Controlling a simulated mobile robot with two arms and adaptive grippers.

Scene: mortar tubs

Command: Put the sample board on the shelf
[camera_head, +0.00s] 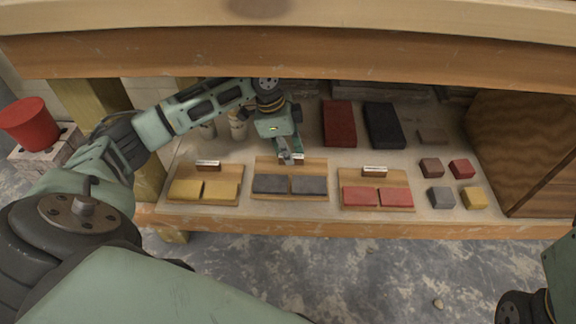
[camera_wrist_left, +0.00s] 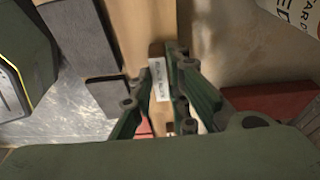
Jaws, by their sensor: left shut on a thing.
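The sample board with two dark grey tiles (camera_head: 263,166) is at the front of the shelf (camera_head: 330,213), between two similar boards. It looks level; I cannot tell if it fully rests on the shelf. My left gripper (camera_head: 290,157) reaches down from behind it and is shut on its small labelled block. In the left wrist view the fingers (camera_wrist_left: 160,105) stand either side of this block (camera_wrist_left: 159,82), with the board's bare wood (camera_wrist_left: 127,30) and dark tiles beside it. My right gripper is out of view.
A yellow-tiled board (camera_head: 207,178) lies left and a red-tiled board (camera_head: 375,177) right. Dark red (camera_head: 339,124) and black slabs (camera_head: 384,125) lie behind, small blocks (camera_head: 441,197) to the right. A thick wooden beam (camera_head: 300,50) crosses above. Cups stand behind my left arm.

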